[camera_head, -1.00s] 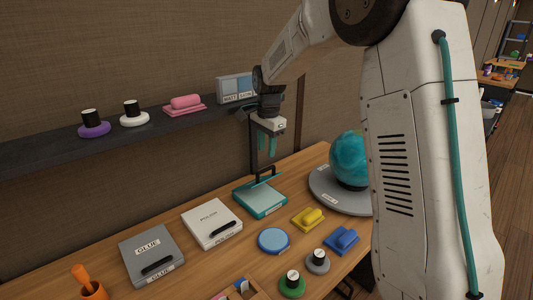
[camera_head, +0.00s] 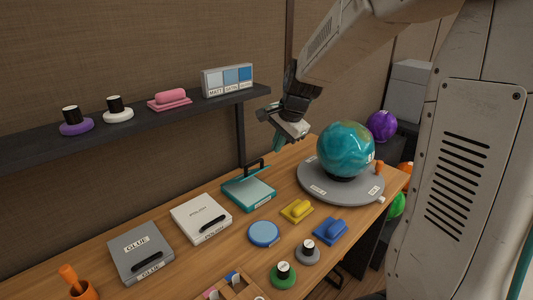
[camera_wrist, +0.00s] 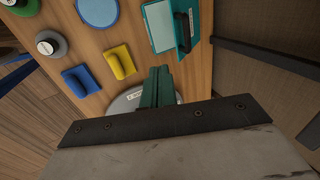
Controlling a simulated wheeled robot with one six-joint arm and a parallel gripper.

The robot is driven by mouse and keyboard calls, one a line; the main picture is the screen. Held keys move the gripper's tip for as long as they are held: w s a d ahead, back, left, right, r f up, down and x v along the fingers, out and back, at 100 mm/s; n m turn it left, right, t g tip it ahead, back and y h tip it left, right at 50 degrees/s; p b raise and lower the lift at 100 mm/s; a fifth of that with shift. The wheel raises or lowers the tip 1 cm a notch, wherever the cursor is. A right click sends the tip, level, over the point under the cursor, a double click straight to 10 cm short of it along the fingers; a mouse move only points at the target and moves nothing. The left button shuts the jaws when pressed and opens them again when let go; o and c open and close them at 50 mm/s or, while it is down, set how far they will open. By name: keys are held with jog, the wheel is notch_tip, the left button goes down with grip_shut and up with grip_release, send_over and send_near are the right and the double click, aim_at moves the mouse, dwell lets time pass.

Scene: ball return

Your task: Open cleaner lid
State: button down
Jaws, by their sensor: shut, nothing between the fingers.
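The teal box (camera_head: 246,195), which I take for the cleaner box, stands on the table with a pale inner face showing. Its teal lid, with a black handle (camera_head: 254,166), looks raised along the back edge, nearly edge-on. In the wrist view the box (camera_wrist: 160,27) lies at the top, with the lid and handle (camera_wrist: 188,30) at its right side. My gripper (camera_head: 278,144) is tilted in the air, above and slightly right of the handle, apart from it. In the wrist view its teal fingers (camera_wrist: 157,87) are together and empty.
A globe-like ball (camera_head: 345,149) sits on a grey round base (camera_head: 318,185) right of the box. The white polish box (camera_head: 201,218) and grey glue box (camera_head: 140,252) stand left. Yellow (camera_head: 297,210) and blue (camera_head: 330,231) blocks lie in front. A dark shelf (camera_head: 150,118) runs behind.

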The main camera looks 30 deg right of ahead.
jog(key=w+a+f, duration=0.2)
jog(key=w+f, duration=0.5)
jog(key=f, duration=0.2)
jog(key=shift+w, duration=0.1)
